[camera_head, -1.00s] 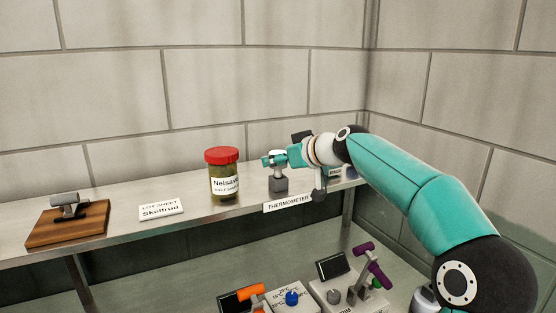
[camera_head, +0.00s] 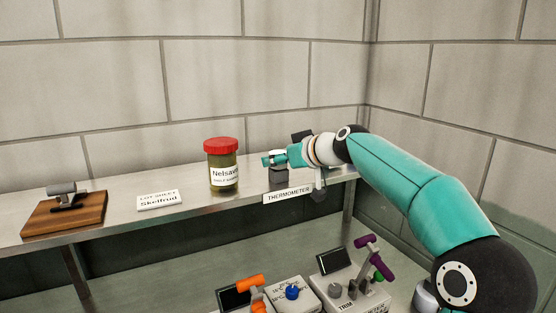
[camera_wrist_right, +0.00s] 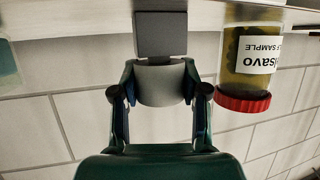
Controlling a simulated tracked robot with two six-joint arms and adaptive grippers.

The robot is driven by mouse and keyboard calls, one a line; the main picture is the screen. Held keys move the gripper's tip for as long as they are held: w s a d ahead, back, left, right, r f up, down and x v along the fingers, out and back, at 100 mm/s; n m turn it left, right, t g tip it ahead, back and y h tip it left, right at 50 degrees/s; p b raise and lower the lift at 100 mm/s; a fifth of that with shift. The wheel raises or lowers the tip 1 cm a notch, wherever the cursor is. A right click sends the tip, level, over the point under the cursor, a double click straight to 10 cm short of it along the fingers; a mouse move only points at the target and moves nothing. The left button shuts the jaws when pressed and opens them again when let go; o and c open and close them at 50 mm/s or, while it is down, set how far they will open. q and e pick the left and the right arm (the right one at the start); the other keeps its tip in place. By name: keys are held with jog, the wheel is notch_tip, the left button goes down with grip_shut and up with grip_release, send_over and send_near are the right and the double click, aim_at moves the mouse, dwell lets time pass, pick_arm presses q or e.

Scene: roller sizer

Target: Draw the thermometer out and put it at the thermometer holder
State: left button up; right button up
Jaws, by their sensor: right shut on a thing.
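My right gripper (camera_head: 272,160) is at the shelf above the THERMOMETER label (camera_head: 289,194). In the right wrist view my right gripper (camera_wrist_right: 160,92) is shut on a light grey cylindrical part, which I take to be the thermometer (camera_wrist_right: 160,85). A darker grey block (camera_wrist_right: 160,34) lies directly beyond it, seemingly touching; it also shows below the gripper in the head view (camera_head: 281,178). I cannot tell whether this block is the holder or part of the held thing. The thermometer's stem is hidden. My left gripper is not in view.
A red-lidded jar (camera_head: 222,168) stands close left of the right gripper. Further left are a white sign (camera_head: 160,200) and a wooden block (camera_head: 50,221) bearing a grey cylinder. Controls with orange (camera_head: 249,282) and purple (camera_head: 367,241) handles are below the shelf.

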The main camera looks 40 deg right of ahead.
jog(key=shift+f, duration=0.25)
jog(key=o, duration=1.2)
jog(key=shift+s, duration=0.1)
jog(key=v, duration=1.1)
jog(key=shift+s+r, duration=0.2)
jog(key=shift+s, duration=0.15)
